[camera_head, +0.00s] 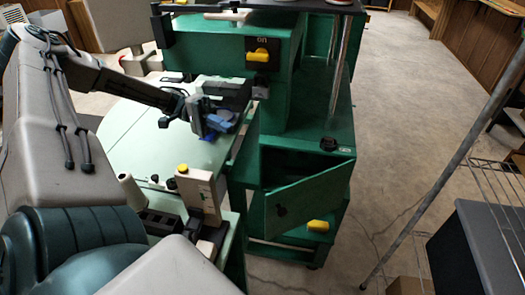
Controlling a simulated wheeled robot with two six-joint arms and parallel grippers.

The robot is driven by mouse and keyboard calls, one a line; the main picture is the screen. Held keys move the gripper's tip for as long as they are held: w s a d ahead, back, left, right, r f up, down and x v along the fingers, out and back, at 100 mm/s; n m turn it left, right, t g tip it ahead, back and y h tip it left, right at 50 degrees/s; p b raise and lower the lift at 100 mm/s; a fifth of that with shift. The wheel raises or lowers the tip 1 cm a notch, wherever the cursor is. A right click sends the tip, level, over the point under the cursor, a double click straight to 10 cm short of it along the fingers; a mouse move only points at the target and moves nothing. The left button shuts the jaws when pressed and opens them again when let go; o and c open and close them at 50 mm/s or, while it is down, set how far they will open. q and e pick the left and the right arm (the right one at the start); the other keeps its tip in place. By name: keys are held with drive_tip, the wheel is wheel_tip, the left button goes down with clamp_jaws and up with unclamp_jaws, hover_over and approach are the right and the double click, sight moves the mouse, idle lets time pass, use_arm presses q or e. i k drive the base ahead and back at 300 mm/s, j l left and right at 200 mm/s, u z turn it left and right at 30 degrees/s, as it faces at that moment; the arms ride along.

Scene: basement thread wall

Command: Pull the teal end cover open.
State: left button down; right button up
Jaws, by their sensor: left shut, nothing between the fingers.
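The teal end cover (318,195) is a flat green panel low on the end of the green machine (230,50). It stands at an angle to the machine, with a dark gap showing above and behind it. A small dark spot shows near its left side. My left gripper (224,124), with blue fingertips, is shut and empty over the pale green table, up and left of the cover and apart from it. My right gripper is not in view.
A yellow switch (257,55) sits on the machine's upper body. A beige block with a yellow knob (196,185) stands at the table's front. A metal pole and wire rack (480,165) with a dark bin (480,245) stand at right. The concrete floor between is clear.

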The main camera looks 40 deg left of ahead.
sight(294, 206)
drive_tip(key=k+l, duration=0.1)
drive_tip(key=l, duration=0.45)
drive_tip(key=k+l, duration=0.1)
drive_tip(key=l, duration=0.45)
drive_tip(key=k+l, duration=0.1)
drive_tip(key=l, duration=0.45)
drive_tip(key=k+l, duration=0.1)
drive_tip(key=l, duration=0.4)
